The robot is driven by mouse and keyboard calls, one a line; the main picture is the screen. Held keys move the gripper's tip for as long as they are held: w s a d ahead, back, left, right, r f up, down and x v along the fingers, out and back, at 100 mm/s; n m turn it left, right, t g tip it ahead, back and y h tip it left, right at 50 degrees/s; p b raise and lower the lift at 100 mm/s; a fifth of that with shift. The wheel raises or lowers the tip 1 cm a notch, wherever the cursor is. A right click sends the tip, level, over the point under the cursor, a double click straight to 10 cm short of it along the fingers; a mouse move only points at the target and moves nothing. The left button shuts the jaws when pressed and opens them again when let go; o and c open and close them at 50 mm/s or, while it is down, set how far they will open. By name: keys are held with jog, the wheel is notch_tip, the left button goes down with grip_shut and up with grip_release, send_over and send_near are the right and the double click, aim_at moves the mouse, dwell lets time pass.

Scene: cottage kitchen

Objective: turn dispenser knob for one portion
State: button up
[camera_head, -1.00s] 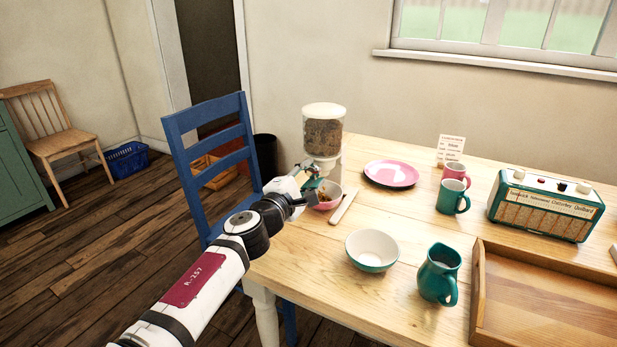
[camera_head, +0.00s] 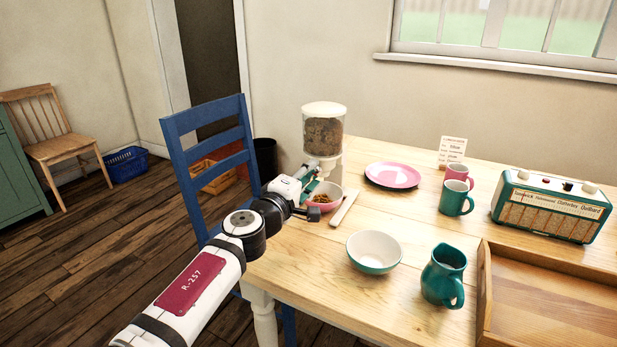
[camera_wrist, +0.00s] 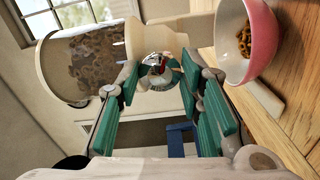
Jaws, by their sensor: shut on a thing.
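The cereal dispenser (camera_head: 324,136), a clear hopper of brown flakes with a white lid, stands on the table's back left; it lies sideways in the wrist view (camera_wrist: 95,62). Its shiny round knob (camera_wrist: 157,72) is between the tips of my gripper's green fingers (camera_wrist: 155,78). My gripper (camera_head: 312,184) is shut on the knob, just under the hopper in the head view. A pink bowl (camera_head: 328,201) with some brown cereal in it sits under the dispenser; it also shows at the upper right of the wrist view (camera_wrist: 256,45). The knob is hidden in the head view.
A teal-and-white bowl (camera_head: 374,262), a teal jug (camera_head: 442,282), a pink plate (camera_head: 393,182), mugs (camera_head: 456,203), a radio (camera_head: 551,212) and a wooden tray (camera_head: 482,300) stand farther right. A blue chair (camera_head: 185,170) is close behind my arm.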

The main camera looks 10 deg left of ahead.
aim_at(315, 129)
jog(key=shift+f, duration=0.15)
jog(key=o, duration=1.2)
jog(key=shift+c, duration=0.2)
jog(key=shift+r, duration=0.2)
notch_tip(315, 129, up, 10)
jog(key=shift+f, duration=0.1)
dwell(0.8)
